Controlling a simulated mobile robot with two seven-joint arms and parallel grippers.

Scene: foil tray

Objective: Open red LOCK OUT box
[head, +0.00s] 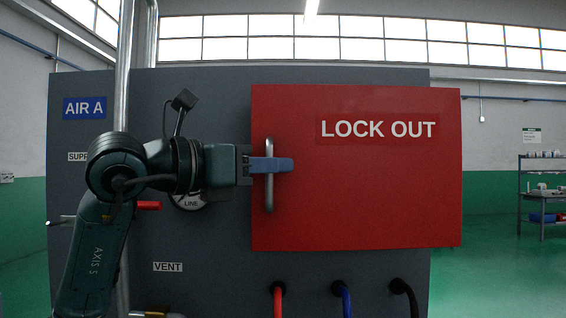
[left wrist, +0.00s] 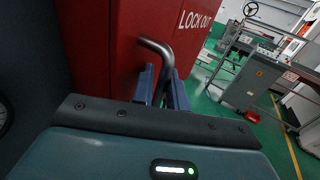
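The red LOCK OUT box (head: 390,190) is on the grey panel, its lettered front facing me. A vertical grey handle (head: 269,200) stands near the left edge of that front; its bent upper end shows in the left wrist view (left wrist: 157,46). My left gripper (head: 271,165) comes in level from the left. Its two blue fingers (left wrist: 162,88) lie on either side of the handle bar and look closed against it. One finger hides the middle of the handle in the head view. I cannot tell whether the front stands slightly ajar. My right gripper is not in view.
The grey panel (head: 340,266) carries AIR A (head: 84,108) and VENT (head: 168,267) labels. Red, blue and black hoses (head: 341,292) sit below the box. A metal pipe (head: 124,60) runs behind my left arm. Green floor (head: 490,265) is open at the right, before a shelf (head: 540,200).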

